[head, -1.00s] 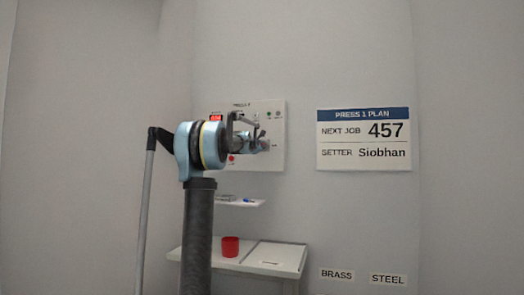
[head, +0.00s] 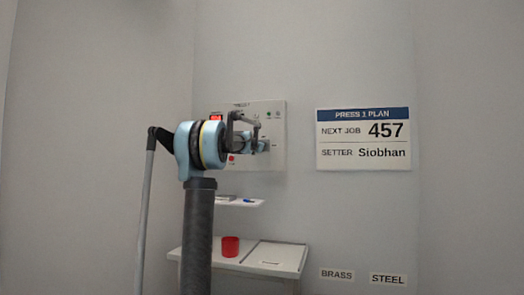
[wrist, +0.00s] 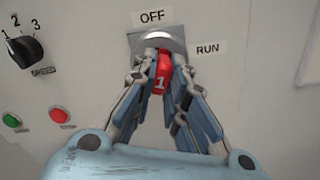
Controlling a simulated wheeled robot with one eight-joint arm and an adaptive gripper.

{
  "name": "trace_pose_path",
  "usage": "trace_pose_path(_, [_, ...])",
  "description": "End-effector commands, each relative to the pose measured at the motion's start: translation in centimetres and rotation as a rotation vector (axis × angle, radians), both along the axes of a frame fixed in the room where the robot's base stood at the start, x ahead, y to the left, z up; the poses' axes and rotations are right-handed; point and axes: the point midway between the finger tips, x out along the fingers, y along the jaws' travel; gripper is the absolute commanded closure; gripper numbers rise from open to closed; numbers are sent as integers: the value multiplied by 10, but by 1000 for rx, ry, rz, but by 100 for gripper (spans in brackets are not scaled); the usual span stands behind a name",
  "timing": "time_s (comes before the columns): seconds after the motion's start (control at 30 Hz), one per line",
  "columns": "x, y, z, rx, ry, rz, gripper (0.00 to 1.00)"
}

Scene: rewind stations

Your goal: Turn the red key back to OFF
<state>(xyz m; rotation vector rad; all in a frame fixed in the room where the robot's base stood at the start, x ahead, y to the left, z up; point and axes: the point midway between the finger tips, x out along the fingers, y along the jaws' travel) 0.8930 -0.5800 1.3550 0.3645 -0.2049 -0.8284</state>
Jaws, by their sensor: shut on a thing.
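The red key (wrist: 162,72), marked 1, sits in a round metal lock plate (wrist: 148,42) in the wrist view. Its handle hangs down from the plate, below the OFF label (wrist: 152,16); the RUN label (wrist: 208,48) is to the right. My gripper (wrist: 163,70) is shut on the key, one finger on each side. In the head view my gripper (head: 262,146) is at the lower right part of the panel (head: 272,112), and my arm hides the key there.
On the panel are a black 1-2-3 dial (wrist: 25,48), a green button (wrist: 12,120) and a red button (wrist: 59,115). Below it are a small shelf (head: 254,204) and a table (head: 290,265) with a red cup (head: 230,247). A plan board (head: 363,138) hangs to the right.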

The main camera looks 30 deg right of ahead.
Motion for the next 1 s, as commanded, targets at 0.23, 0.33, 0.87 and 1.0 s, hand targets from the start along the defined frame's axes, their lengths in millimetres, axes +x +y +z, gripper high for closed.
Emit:
trace_pose_path(0.23, [-1, -1, 0, -126, 148, 0, 100])
trace_pose_path(0.33, [-1, -1, 0, -186, 219, 0, 100])
trace_pose_path(0.87, [-1, -1, 1, -271, 319, 1, 64])
trace_pose_path(1.0, [-3, 1, 1, -270, 318, 1, 64])
